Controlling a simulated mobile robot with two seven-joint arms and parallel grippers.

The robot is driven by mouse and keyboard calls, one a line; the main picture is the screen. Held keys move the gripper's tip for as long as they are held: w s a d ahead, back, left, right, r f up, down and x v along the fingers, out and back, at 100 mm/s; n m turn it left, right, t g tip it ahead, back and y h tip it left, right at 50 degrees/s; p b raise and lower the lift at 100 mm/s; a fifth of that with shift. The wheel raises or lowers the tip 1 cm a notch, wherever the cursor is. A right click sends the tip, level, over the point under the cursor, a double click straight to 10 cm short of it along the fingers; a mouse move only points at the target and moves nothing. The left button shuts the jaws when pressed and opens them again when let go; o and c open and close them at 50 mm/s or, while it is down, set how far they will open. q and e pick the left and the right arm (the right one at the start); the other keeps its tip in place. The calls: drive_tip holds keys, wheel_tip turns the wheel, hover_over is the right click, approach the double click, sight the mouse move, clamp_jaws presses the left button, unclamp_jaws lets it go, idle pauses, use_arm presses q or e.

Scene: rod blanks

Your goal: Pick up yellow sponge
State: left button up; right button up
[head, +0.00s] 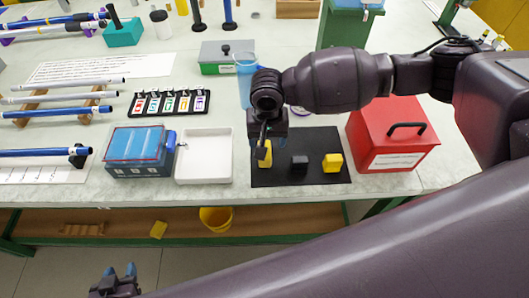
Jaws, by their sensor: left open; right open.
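A small yellow block (158,229), which looks like a sponge, lies on the wooden lower shelf under the table. Another yellow block (332,163) sits on the black mat (310,180), right of a black block (299,163). A yellow piece (264,157) shows at the mat's left side, partly covered by my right gripper. My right gripper (262,148) is open and points down over that piece; I cannot tell whether they touch. My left gripper (119,271) is open and empty at the bottom left, in front of the shelf and apart from the yellow block there.
A yellow bucket (216,219) and a wooden rack (82,229) are also on the shelf. On the table stand a red box (392,150), a white tray (205,170) and a blue-lidded box (138,153). The table's front edge overhangs the shelf.

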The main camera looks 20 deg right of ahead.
drive_tip(key=f, duration=0.3)
drive_tip(key=f+b, duration=0.1)
drive_tip(key=shift+w+a+f, duration=0.15)
drive_tip(key=shift+a+f, duration=0.15)
drive_tip(key=shift+f, duration=0.1)
drive_tip(key=c, duration=1)
wheel_tip(320, 180, up, 20)
drive_tip(key=p, duration=0.3)
drive_tip(key=shift+r, duration=0.1)
